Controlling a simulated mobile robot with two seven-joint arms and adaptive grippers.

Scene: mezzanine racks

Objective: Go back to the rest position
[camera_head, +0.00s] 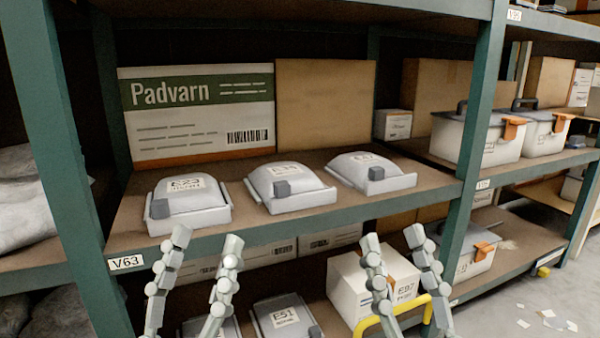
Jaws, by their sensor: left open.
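My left gripper (207,241) is in front of the rack, low in the head view. Its two fingers point up and stand apart, with nothing between them. My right gripper (392,238) is to the right of it at about the same height. Its fingers are also apart and empty. Both overlap the shelf's front edge and the lower level in the picture. No contact with the rack is visible. The arms behind the fingers are out of view.
The green rack's middle shelf (255,225) holds three grey lidded cases, the middle one (289,187) labelled, before a Padvarn box (199,115). Below are a white carton (350,287), grey cases and a yellow bar (395,312). Scraps lie on the floor (535,305) at right.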

